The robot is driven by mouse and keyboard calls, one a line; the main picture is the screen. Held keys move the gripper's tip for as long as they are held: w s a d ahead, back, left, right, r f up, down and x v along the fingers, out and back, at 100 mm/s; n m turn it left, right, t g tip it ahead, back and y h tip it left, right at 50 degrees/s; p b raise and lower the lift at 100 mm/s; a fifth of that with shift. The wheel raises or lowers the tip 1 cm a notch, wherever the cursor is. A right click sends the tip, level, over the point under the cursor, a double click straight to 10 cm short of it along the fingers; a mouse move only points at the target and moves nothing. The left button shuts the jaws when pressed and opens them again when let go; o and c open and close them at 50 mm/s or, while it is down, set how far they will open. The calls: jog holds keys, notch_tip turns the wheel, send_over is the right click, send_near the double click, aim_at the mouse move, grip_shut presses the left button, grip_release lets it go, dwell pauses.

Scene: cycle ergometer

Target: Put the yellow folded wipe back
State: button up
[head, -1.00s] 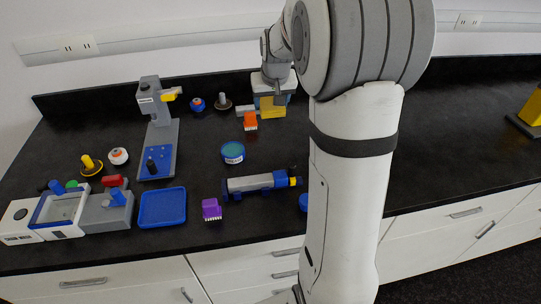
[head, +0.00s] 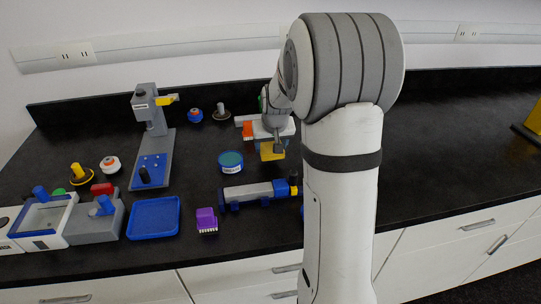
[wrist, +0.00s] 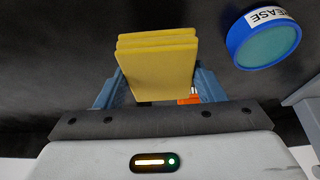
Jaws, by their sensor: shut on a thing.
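The yellow folded wipe (wrist: 157,65) is a flat, layered block held between the blue fingers of my gripper (wrist: 157,85) in the wrist view. In the head view, my gripper (head: 271,141) is shut on the yellow wipe (head: 272,152). It is held in front of the arm, right of the teal-topped tin and behind the grey cylindrical device. I cannot tell how high above the bench it is. My arm hides part of the bench to its right.
The tin (head: 231,162), labelled in part "EASE", also shows in the wrist view (wrist: 265,38). An orange brush (head: 248,131) is left of my gripper. The grey and blue device (head: 250,193), purple brush (head: 206,221) and blue tray (head: 153,232) lie nearer.

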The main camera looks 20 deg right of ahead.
jog(key=shift+f, duration=1.9)
jog(key=shift+f, duration=0.2)
jog(key=o, duration=0.9)
jog(key=shift+r, duration=0.1)
